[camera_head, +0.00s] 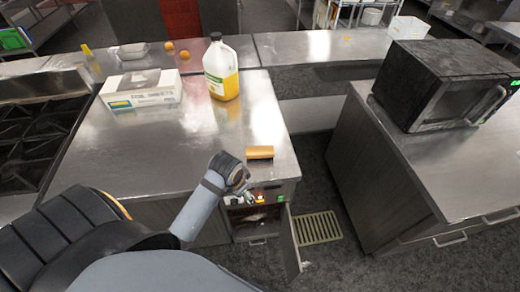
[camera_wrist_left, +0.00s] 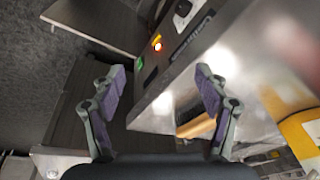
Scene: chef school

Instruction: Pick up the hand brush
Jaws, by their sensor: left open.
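The hand brush, as far as I can tell, is the small orange-brown block (camera_head: 260,152) lying near the front right corner of the steel counter. My right gripper is not in view.
The steel counter (camera_head: 165,165) carries a jug of yellow liquid (camera_head: 221,70) and a white box (camera_head: 141,90) farther back. Below its front edge a cabinet door (camera_head: 290,245) hangs open. A microwave (camera_head: 445,85) stands on the right counter. The counter's middle is clear.

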